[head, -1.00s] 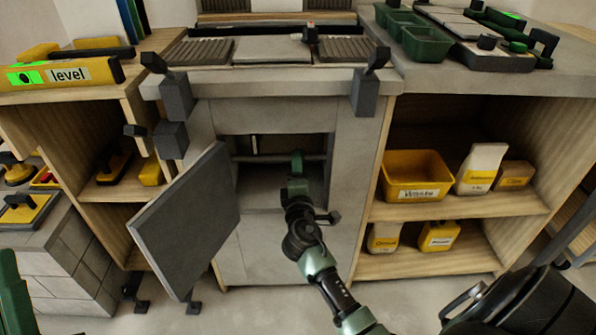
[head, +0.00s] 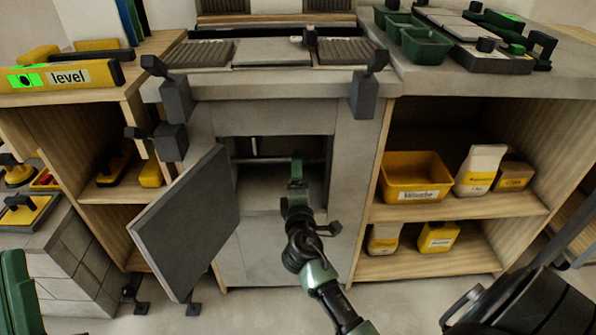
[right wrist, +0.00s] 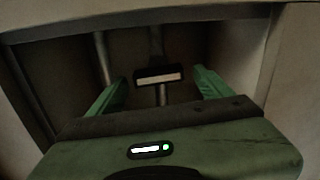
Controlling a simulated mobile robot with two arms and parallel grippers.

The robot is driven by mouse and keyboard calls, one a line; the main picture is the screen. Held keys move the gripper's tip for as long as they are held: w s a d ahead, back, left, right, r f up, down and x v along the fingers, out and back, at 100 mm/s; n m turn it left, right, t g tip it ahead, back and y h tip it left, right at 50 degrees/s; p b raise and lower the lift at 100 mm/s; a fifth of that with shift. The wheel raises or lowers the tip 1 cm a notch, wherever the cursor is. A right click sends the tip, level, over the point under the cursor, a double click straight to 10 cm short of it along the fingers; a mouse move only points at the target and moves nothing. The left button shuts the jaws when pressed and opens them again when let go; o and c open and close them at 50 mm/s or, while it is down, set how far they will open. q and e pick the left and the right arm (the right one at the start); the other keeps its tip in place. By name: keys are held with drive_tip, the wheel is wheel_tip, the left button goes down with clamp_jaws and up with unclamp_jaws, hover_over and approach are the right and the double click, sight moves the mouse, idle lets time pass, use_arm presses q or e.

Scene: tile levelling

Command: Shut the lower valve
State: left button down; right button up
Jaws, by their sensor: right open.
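The open cabinet (head: 230,258) has a grey door (head: 186,222) swung out to the left. Inside, a horizontal pipe (head: 262,159) and a short vertical pipe (head: 254,146) show in the head view. The right wrist view shows a dark T-shaped handle with a pale strip (right wrist: 160,77) on a pipe, apparently a valve; I cannot tell whether it is the lower one. My right gripper (head: 296,166) reaches into the opening. Its green fingers (right wrist: 160,90) are open, apart on either side of the handle, with no clear contact. My left gripper is not visible.
The opening's side walls and top edge lie close around my right gripper. Shelves to the right hold a yellow bin (head: 415,178) and several small containers. A yellow level (head: 60,77) lies on the left shelf top. Dark clamps (head: 176,98) stick out at the cabinet's front.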

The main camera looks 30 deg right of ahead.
drive_tip(key=shift+v, duration=2.7)
